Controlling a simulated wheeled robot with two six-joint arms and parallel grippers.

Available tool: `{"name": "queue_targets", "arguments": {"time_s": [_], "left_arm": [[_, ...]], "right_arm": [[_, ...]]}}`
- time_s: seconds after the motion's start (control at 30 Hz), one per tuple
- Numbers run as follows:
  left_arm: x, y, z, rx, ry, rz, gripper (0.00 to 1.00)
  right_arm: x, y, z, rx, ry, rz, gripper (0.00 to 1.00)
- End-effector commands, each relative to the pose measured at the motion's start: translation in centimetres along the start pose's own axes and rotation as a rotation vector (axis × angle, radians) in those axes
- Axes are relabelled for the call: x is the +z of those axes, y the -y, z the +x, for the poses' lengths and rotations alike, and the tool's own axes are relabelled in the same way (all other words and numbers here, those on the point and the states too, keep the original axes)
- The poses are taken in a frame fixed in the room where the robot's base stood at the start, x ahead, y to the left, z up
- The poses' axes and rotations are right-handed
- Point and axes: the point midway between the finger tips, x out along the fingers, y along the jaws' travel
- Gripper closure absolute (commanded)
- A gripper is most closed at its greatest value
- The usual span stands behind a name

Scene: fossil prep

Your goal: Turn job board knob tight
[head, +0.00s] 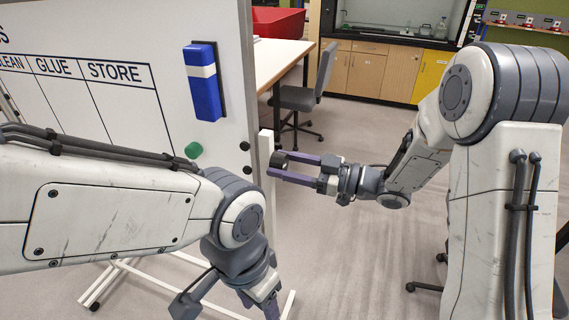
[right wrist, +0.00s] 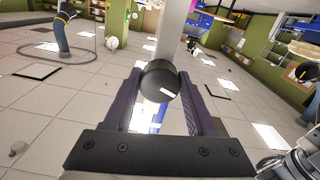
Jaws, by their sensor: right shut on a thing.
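The job board (head: 130,110) is a white panel with columns headed GLUE and STORE, at the left in the head view. A black round knob (head: 279,158) is at the board's right-hand post. My right gripper (head: 277,165) is shut on this knob, with purple-grey fingers on either side. In the right wrist view the knob (right wrist: 158,78) shows its face with a short white mark, between the fingertips (right wrist: 160,88). My left gripper (head: 232,305) hangs low in front of the board, its fingers apart and partly cut off by the bottom edge; nothing shows between them.
A blue eraser (head: 203,85) and a green round magnet (head: 193,150) are on the board. Behind stand a table (head: 280,58) with a red bin (head: 278,22), a grey chair (head: 300,97) and cabinets (head: 365,70). The floor right of the board is mostly clear.

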Motion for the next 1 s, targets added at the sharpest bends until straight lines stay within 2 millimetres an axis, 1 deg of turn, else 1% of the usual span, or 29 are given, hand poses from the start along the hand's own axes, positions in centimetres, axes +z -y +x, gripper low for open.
{"name": "queue_targets", "arguments": {"time_s": [0.07,0.2,0.33,0.5,0.77,0.8,0.87,1.0], "left_arm": [[-0.1,-0.1,-1.1,0.000,0.000,0.000,0.45],[-0.2,-0.2,-3.3,0.000,0.000,-0.001,0.45],[-0.3,-0.3,-4.7,0.000,0.000,-0.002,0.45],[-0.3,-0.4,-5.2,0.000,0.000,-0.003,0.45],[-0.3,-0.4,-5.0,0.000,0.000,-0.003,0.45],[-0.3,-0.4,-5.0,0.000,0.000,-0.003,0.45],[-0.3,-0.4,-5.0,0.000,0.000,-0.003,0.45],[-0.3,-0.4,-5.0,0.000,0.000,-0.002,0.45]], "right_arm": [[-0.4,-0.1,0.0,0.001,0.001,0.058,0.98],[-0.7,-0.1,0.0,0.002,0.001,0.241,0.98],[-0.5,-0.1,0.0,0.002,0.001,0.395,0.98],[-0.2,0.0,-0.1,0.002,0.000,0.484,0.98],[-0.1,0.0,-0.1,0.003,-0.002,0.486,0.98],[-0.1,0.0,-0.1,0.003,-0.002,0.486,0.35],[-0.1,0.0,-0.1,0.002,-0.002,0.486,0.13],[-0.1,0.0,0.0,0.001,-0.001,0.485,0.13]]}}
